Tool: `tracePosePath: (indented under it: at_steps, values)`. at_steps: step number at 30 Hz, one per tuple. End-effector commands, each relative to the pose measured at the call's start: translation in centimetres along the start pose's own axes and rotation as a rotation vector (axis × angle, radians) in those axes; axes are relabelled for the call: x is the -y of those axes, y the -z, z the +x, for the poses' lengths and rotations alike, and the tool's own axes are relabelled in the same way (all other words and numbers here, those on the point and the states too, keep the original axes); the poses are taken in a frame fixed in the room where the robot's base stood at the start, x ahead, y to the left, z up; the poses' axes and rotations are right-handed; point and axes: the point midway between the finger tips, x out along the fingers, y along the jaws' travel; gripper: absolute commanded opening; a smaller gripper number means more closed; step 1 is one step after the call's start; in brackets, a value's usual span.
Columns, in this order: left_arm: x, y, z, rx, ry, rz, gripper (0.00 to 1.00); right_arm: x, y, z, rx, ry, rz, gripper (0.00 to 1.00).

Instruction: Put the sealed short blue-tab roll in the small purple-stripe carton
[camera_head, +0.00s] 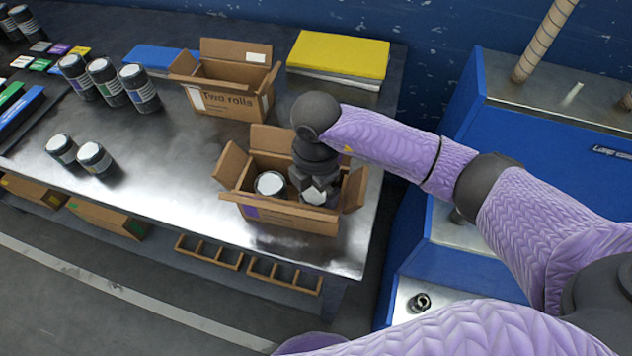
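The small carton (300,217) with a purple stripe stands open, flaps out, at the front right of the metal table. One dark roll with a white top (270,184) sits in its left half. My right gripper (317,190) points down into the right half. A second white roll top (313,197) shows right below its fingers, inside the carton. Whether the fingers grip this roll or stand apart from it cannot be told. The tab colour of either roll is hidden. My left gripper is out of view.
A larger carton marked "Two rolls" (228,102) stands behind, near a yellow-topped stack (338,55). Several dark rolls stand at the left, including a front pair (94,158). The table between them and the purple-stripe carton is clear. A blue machine (540,118) stands at the right.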

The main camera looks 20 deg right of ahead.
Motion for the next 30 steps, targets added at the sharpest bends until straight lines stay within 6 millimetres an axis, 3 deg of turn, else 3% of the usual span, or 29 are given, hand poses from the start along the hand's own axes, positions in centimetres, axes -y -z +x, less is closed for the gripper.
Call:
tracePosePath:
  at_steps: [5, 15, 18, 22, 30]
  values:
    - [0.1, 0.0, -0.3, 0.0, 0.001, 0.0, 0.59, 0.0, 0.0, -0.6, 0.0, -0.001, 0.0, 1.0]
    - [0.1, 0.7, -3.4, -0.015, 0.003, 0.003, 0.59, -0.1, 0.0, -9.9, 0.001, -0.006, 0.0, 1.0]
    - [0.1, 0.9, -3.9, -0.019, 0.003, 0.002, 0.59, -0.1, 0.0, -11.9, 0.001, -0.004, 0.0, 1.0]
    - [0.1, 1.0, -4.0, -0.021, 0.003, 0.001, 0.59, 0.0, 0.0, -13.1, 0.0, -0.001, 0.0, 1.0]
    - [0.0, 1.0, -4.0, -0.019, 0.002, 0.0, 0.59, 0.0, 0.0, -13.2, 0.0, 0.0, 0.0, 1.0]
